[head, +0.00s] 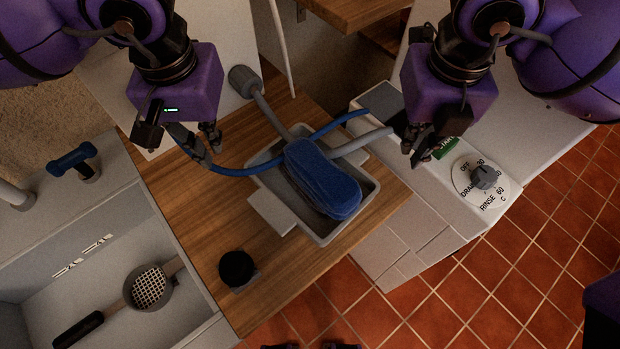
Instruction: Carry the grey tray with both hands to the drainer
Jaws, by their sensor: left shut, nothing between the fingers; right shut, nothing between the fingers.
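The grey tray (308,229) rests on the wooden worktop (205,215), with its right corner close to the worktop's edge. A thick blue block-like object (322,180) lies in it and hides part of its floor. A pale flat tab sticks out at its left side. My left gripper (206,150) is shut and empty, to the upper left of the tray and apart from it. My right gripper (417,152) is shut and empty, to the right of the tray, near the white appliance. I cannot tell which surface is the drainer.
A curved blue strip (235,172) and a grey rod with a knob (243,80) lie by the tray. A black round object (237,268) stands at the worktop's front. The white appliance (370,255) has a dial (484,177). An open drawer (200,318) holds a strainer (150,288).

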